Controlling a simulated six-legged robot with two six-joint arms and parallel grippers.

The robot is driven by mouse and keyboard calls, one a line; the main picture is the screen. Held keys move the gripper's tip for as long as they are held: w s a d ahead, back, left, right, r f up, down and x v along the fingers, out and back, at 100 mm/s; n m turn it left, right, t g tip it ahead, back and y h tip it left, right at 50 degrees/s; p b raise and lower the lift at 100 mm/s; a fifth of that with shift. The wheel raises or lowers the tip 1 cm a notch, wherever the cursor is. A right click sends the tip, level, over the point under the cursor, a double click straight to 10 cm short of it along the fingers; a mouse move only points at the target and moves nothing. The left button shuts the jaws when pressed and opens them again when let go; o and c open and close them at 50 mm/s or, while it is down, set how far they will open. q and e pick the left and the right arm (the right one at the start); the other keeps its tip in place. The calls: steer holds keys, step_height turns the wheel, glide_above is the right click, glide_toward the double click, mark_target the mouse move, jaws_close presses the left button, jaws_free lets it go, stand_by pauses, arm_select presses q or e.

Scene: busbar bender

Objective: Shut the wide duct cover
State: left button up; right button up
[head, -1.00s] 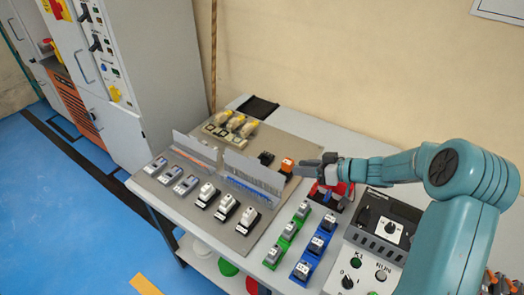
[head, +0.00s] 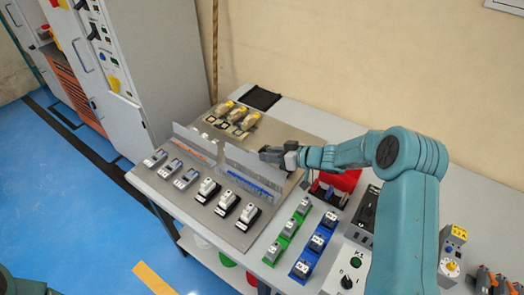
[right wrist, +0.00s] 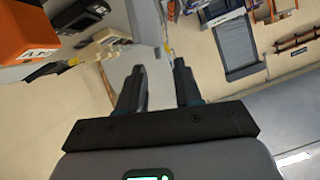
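Two grey wiring ducts lie on the grey mounting plate (head: 285,218), each with a pale cover standing up like an open flap. The right, larger-looking duct shows blue wires (head: 252,187); its cover (head: 250,165) stands upright along the far side. The left duct shows red wires (head: 196,150), with its cover (head: 190,138) also upright. My right gripper (head: 264,153) is at the upper right part of the larger cover, on its far side; contact cannot be told. In the right wrist view the fingers (right wrist: 158,75) are apart with nothing visible between them. My left gripper is out of view.
White breakers (head: 228,203) stand in front of the ducts; yellow-topped parts (head: 240,119) stand behind. A red part (head: 345,180) lies under my right forearm. Green (head: 287,230) and blue (head: 316,243) terminal rows are at right. An orange block (right wrist: 25,32) is close in the wrist view.

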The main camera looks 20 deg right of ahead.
mark_target(256, 153)
steer(key=x, duration=0.3)
steer(key=shift+w+a+f, duration=0.1)
steer(key=shift+w+a, duration=0.15)
steer(key=shift+w, duration=0.1)
steer(key=shift+c, duration=0.3)
jaws_close()
stand_by(0.9)
